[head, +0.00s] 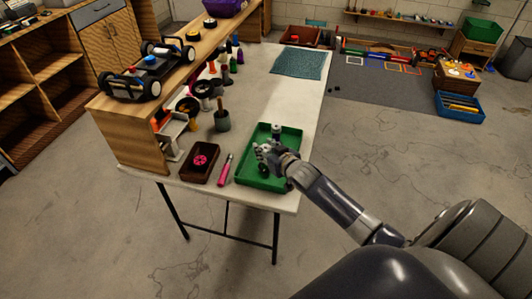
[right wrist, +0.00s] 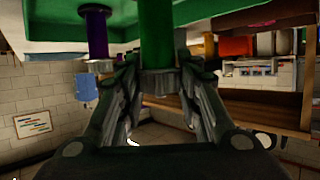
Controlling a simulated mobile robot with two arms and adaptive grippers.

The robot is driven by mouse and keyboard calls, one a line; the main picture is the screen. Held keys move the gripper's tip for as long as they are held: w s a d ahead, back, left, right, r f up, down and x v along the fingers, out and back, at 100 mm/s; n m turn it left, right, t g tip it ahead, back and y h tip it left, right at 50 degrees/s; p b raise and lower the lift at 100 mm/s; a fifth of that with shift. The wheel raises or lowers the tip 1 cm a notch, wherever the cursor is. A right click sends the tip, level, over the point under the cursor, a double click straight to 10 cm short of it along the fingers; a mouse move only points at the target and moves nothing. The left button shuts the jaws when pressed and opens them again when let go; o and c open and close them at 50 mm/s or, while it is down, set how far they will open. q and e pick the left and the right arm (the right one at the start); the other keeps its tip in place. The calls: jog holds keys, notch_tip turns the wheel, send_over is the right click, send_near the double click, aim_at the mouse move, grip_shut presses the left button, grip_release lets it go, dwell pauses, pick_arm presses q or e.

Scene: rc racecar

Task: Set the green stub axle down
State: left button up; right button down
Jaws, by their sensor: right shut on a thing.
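The green stub axle (right wrist: 158,32) is between the fingers of my right gripper (right wrist: 158,85) in the right wrist view, which looks upside down. Its grey metal collar is at the fingertips. My right gripper (head: 268,152) is shut on it over the green tray (head: 247,174) in the head view. The tray (right wrist: 60,20) also fills the top of the wrist view. I cannot tell whether the axle touches the tray. A purple part (right wrist: 97,35) with a grey collar is beside the axle, apart from it. My left gripper is not in view.
A brown box (head: 187,173) with a pink wheel and a pink-handled tool (head: 224,170) lie left of the tray. A wooden shelf (head: 130,125) carries a racecar (head: 151,66). The white table (head: 285,100) is clear behind the tray.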

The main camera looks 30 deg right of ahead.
jog(key=shift+f, duration=1)
jog(key=shift+f, duration=0.1)
jog(key=c, duration=1.2)
grip_release()
jog(key=shift+o, duration=0.2)
jog(key=shift+s, duration=0.1)
jog(key=v, duration=1.2)
